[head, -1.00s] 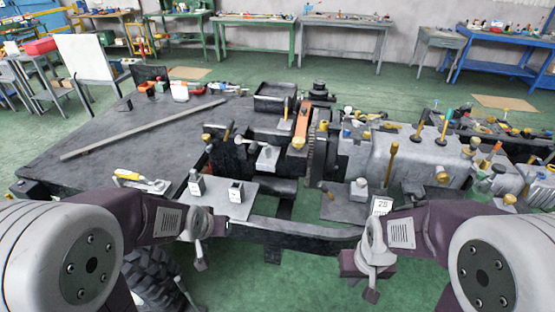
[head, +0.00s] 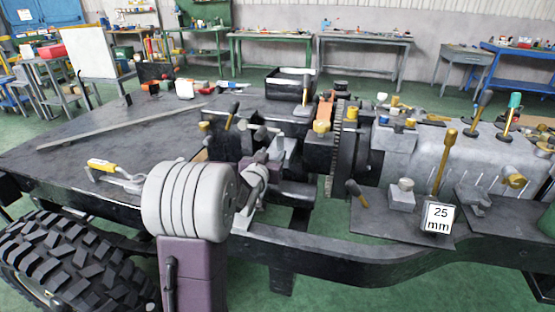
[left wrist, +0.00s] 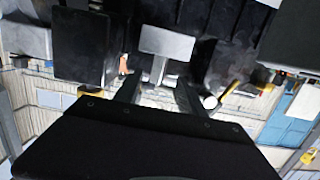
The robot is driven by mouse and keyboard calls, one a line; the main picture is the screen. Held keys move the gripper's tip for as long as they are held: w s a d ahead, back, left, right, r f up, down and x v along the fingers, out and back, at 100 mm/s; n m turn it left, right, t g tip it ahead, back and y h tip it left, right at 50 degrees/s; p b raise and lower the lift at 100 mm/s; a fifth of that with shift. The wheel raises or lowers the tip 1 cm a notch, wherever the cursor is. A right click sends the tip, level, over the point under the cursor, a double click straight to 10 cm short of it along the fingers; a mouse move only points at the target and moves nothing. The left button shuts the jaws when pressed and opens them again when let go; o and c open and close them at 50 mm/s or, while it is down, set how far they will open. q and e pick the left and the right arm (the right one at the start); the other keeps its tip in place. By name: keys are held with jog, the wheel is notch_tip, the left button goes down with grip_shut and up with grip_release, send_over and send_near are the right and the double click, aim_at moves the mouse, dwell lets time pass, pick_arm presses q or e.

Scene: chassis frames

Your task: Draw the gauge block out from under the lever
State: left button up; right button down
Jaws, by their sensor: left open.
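My left gripper (head: 270,160) reaches over the frame's near edge toward the dark machinery in the middle; my forearm hides much of its surroundings. In the left wrist view the gripper (left wrist: 158,88) is open, and a pale grey block (left wrist: 167,43) on a narrow stem stands ahead, in line with the gap between the fingers. I cannot tell whether this is the gauge block or part of the lever's fixture. A white-faced piece marked 25 mm (head: 438,218) stands on the right plate. My right gripper is out of view.
A gold-knobbed lever (head: 445,160) and a small grey block (head: 402,195) stand on the dark right plate (head: 375,222). A large gear (head: 346,150) and grey gearbox (head: 465,155) lie right of the gripper. A yellow-handled clamp (head: 112,175) lies on the left deck.

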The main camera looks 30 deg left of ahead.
aim_at(279, 145)
pick_arm(q)
jog(key=shift+p+x, duration=0.6)
jog(key=shift+x, duration=4.25)
grip_shut()
jog(key=shift+f+b+v, duration=0.2)
jog(key=shift+b+v, duration=0.3)
jog(key=shift+v, duration=1)
jog(key=shift+f+b+v, duration=0.25)
jog(key=shift+b+v, duration=0.25)
jog(key=shift+v, duration=0.95)
jog(key=shift+r, duration=0.15)
jog(key=shift+r+p, duration=2)
jog(key=shift+r, duration=0.45)
